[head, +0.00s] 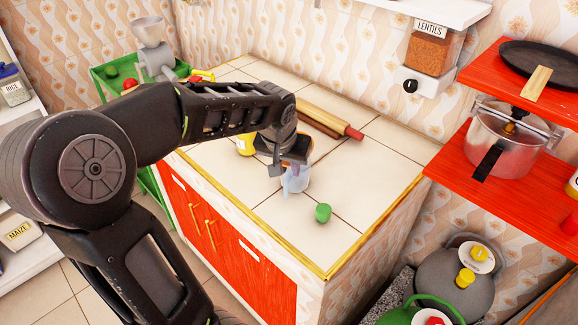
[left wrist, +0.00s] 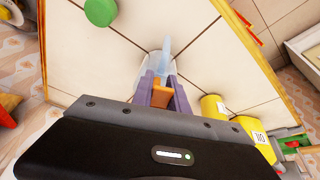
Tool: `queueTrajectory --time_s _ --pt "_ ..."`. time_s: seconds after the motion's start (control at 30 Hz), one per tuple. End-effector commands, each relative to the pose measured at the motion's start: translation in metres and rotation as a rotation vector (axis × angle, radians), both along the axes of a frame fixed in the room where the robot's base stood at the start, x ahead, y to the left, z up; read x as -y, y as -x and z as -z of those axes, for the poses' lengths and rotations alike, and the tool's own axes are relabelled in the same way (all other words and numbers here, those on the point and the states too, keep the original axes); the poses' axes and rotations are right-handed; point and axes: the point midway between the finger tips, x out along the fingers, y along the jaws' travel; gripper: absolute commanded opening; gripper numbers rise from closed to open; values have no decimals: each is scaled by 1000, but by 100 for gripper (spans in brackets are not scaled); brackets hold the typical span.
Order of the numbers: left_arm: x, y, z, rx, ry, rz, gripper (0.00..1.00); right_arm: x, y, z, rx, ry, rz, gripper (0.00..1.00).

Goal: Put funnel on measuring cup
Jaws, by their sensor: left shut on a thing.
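My left gripper (head: 290,163) is over the counter, and its fingers also show in the left wrist view (left wrist: 164,84). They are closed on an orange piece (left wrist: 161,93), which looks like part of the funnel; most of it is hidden. A pale, clear measuring cup (head: 296,181) stands on the tiles right below the gripper. In the left wrist view its clear body (left wrist: 150,64) shows just beyond the fingertips, with a pale blue pointed part. I cannot tell whether funnel and cup touch. My right gripper is not in view.
A green lid-like thing (head: 322,213) lies near the cup. A yellow container (head: 246,145) is left of the gripper, and a rolling pin (head: 329,118) lies behind. Red shelves with a pot (head: 507,140) are at right. The counter's right part is clear.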

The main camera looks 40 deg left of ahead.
Motion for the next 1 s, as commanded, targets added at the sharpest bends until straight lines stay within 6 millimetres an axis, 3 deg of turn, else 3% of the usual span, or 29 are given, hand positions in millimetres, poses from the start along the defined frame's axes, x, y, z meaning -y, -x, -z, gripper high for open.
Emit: queueTrajectory --time_s 0.03,0.43,0.47,0.7,0.87,1.0 --pt "3 14 25 -60 14 -4 0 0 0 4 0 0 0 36" --pt "3 14 25 -60 14 -4 0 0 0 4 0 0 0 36" --pt "3 14 25 -60 14 -4 20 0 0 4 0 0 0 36" --pt "3 15 24 -59 14 -4 40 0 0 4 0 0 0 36" --pt "4 17 12 -51 12 -5 45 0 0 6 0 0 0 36" --pt "7 21 -11 -34 7 -2 45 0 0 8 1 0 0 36"
